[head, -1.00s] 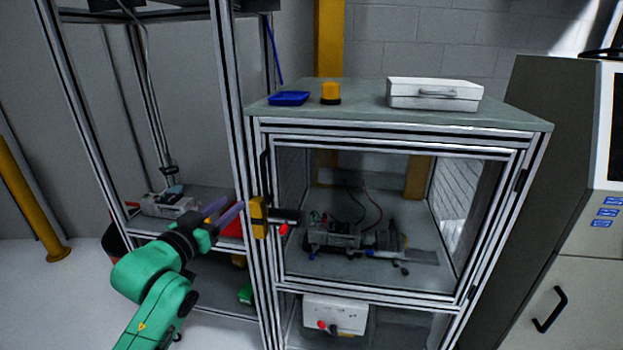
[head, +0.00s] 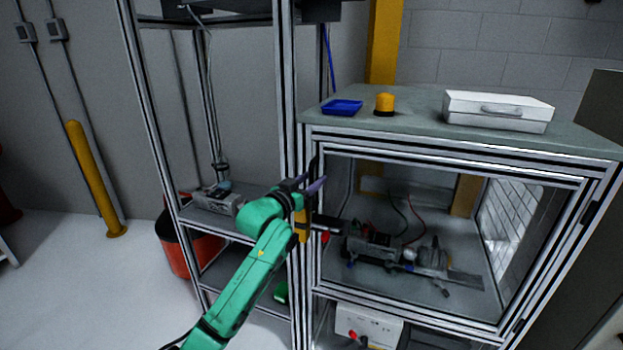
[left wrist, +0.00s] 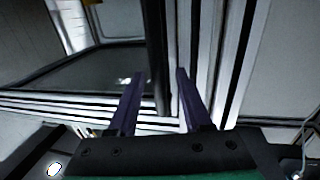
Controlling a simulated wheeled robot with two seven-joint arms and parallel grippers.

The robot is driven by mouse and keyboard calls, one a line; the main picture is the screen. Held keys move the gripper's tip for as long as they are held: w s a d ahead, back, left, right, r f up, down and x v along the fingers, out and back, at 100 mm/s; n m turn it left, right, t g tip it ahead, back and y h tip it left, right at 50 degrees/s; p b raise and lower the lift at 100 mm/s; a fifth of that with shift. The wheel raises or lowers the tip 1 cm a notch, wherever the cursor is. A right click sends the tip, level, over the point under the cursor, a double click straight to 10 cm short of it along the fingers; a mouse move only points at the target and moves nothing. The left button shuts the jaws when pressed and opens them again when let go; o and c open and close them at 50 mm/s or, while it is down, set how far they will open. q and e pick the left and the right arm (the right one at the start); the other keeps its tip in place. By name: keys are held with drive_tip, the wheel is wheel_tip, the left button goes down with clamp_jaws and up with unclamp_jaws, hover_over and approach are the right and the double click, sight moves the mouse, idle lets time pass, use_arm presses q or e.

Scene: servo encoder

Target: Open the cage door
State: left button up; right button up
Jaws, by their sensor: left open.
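The cage door (head: 445,158) is a clear panel in an aluminium frame and looks closed in the head view. Its black upright handle (left wrist: 155,40) runs down the door's left side and shows in the left wrist view. My left gripper (head: 318,182) is at the door's left edge, by the handle. In the left wrist view its two purple fingers (left wrist: 157,72) stand apart, with the black handle between them in the picture. I cannot tell whether either finger touches it. My arm hides part of the handle in the head view. My right gripper is not in view.
A yellow and black latch switch (head: 301,224) sits just below the gripper. A blue tray (head: 342,107), an orange beacon (head: 384,103) and a white case (head: 498,111) stand on the cage top. An open shelf rack (head: 200,250) stands left.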

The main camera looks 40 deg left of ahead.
use_arm(q)
clamp_jaws()
idle(1.4)
